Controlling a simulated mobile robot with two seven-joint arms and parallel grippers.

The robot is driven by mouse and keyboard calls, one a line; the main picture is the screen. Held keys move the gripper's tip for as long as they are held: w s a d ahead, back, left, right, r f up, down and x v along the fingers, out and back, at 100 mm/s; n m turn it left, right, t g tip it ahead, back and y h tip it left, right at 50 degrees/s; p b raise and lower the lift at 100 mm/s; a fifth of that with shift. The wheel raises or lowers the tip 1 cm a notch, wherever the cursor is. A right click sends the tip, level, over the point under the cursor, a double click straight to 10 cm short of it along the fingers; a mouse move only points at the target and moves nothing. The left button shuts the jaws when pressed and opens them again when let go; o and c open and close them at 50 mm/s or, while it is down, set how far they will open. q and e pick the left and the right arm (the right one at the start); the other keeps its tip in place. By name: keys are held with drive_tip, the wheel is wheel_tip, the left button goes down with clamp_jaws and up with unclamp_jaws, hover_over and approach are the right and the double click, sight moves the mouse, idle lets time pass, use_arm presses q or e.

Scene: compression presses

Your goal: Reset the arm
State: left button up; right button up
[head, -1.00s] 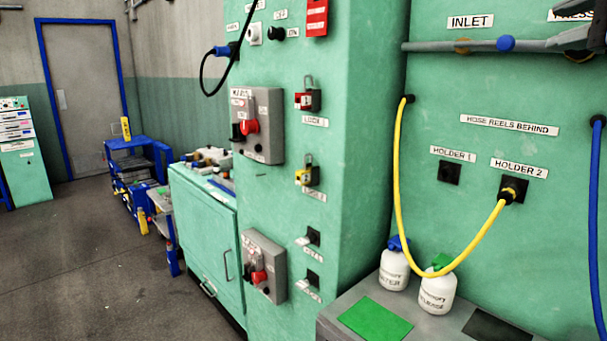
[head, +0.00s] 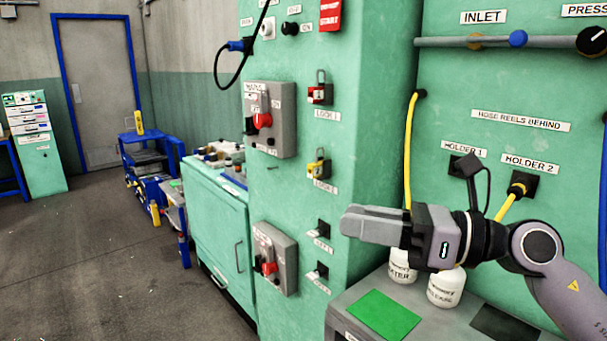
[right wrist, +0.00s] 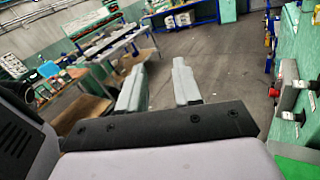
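My right gripper (head: 345,222) reaches in from the right in the head view, its fingers pointing left. In the right wrist view its two fingers (right wrist: 159,80) stand apart with nothing between them. It is in front of the green press panel (head: 370,110), and in the picture it covers the tops of two white bottles (head: 446,290). My left gripper is not in view.
The bottles stand on a grey surface with a green pad (head: 385,315). A yellow hose (head: 409,140) hangs on the panel near holder 2 (head: 523,184). Switch boxes (head: 271,120) with red knobs are left of the gripper. The floor (head: 110,250) at left is open.

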drive_tip(key=d+f+m+t+h, duration=0.4)
drive_tip(key=f+m+t, duration=0.3)
drive_tip(key=f+m, duration=0.65)
drive_tip(key=d+f+m+t+h, duration=0.4)
drive_tip(key=f+m+t, duration=0.3)
drive_tip(key=m, duration=1.1)
drive_tip(key=s+d+f+m+g+h, duration=0.2)
drive_tip(key=s+f+m, duration=0.5)
drive_tip(key=f, duration=0.5)
drive_tip(key=s+d+f+m+g+h, duration=0.2)
drive_tip(key=s+f+m+g+h, duration=0.3)
drive_tip(key=s+f, duration=0.6)
wheel_tip(320, 180, down, 2)
drive_tip(key=m+g, duration=0.2)
drive_tip(key=shift+s+d+m, duration=0.15)
drive_tip(key=shift+d+m, duration=0.15)
drive_tip(key=shift+m, duration=0.05)
